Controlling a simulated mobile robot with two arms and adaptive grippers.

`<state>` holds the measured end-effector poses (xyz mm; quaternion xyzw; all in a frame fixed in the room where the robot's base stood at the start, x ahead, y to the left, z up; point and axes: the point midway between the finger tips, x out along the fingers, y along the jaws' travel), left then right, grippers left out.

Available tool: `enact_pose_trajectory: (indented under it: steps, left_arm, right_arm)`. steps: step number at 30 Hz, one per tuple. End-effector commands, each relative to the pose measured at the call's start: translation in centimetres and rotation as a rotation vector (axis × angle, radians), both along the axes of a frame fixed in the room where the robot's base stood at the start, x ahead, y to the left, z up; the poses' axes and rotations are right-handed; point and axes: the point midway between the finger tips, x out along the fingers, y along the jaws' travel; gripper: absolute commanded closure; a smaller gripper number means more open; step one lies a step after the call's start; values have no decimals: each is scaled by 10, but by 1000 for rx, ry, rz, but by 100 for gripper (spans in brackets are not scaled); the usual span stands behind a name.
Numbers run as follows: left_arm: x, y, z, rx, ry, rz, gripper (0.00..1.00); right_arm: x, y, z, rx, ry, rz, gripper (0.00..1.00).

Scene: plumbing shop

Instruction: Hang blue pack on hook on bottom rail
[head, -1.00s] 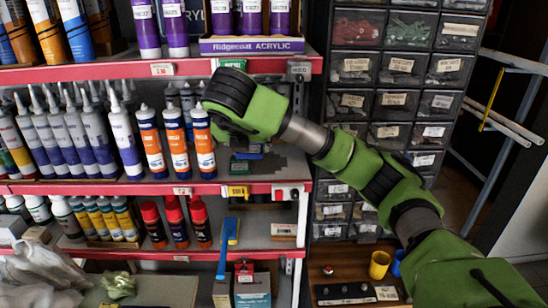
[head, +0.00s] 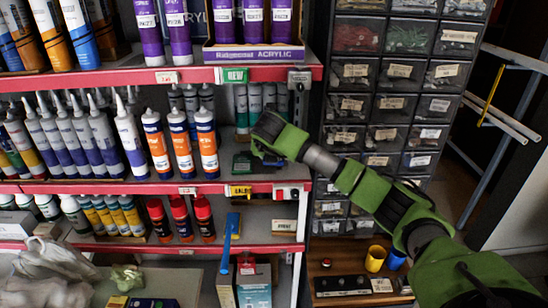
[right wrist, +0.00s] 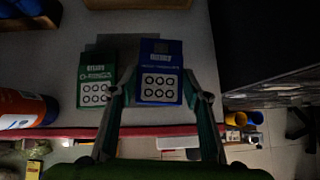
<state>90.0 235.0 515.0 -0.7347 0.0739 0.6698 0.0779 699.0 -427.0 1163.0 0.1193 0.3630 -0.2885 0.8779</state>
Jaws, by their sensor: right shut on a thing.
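The blue pack (right wrist: 159,78), a flat card with dark rings printed on a white panel, lies between the two fingers of my right gripper (right wrist: 161,100) in the right wrist view. The fingers are shut on its sides. A green O-rings pack (right wrist: 98,82) lies just left of it. A red shelf rail (head: 140,188) runs below that shelf, and another red rail (head: 130,247) runs lower. I cannot make out a hook. My left gripper is not in view.
Orange-and-blue tubes (head: 181,145) stand left of my right wrist. Small drawers (head: 390,105) fill the cabinet at right. A blue-handled tool (head: 228,240) projects at the lower shelf. Yellow (head: 375,258) and blue (head: 397,259) cups stand at lower right.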

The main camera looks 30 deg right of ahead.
Motion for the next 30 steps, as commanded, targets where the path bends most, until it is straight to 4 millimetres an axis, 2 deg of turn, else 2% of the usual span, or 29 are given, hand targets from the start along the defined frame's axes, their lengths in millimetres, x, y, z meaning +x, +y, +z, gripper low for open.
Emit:
enact_pose_trajectory:
  steps: [1,4,8,22,23,24,25,30]
  left_arm:
    - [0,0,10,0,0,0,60]
    - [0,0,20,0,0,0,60]
    - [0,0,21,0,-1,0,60]
    - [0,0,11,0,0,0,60]
    - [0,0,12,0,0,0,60]
    - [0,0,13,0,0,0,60]
    - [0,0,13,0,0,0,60]
    - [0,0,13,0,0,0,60]
  right_arm:
    - [0,-2,-3,0,6,-1,71]
    - [-1,-1,-14,-1,6,0,71]
    - [0,-1,-27,0,4,-1,71]
    - [0,-1,-33,1,1,0,71]
    - [0,-1,-32,0,1,-1,54]
    - [0,-1,-31,0,1,-1,43]
    - [0,-1,-31,0,1,-1,40]
    - [0,-1,-31,1,2,-1,40]
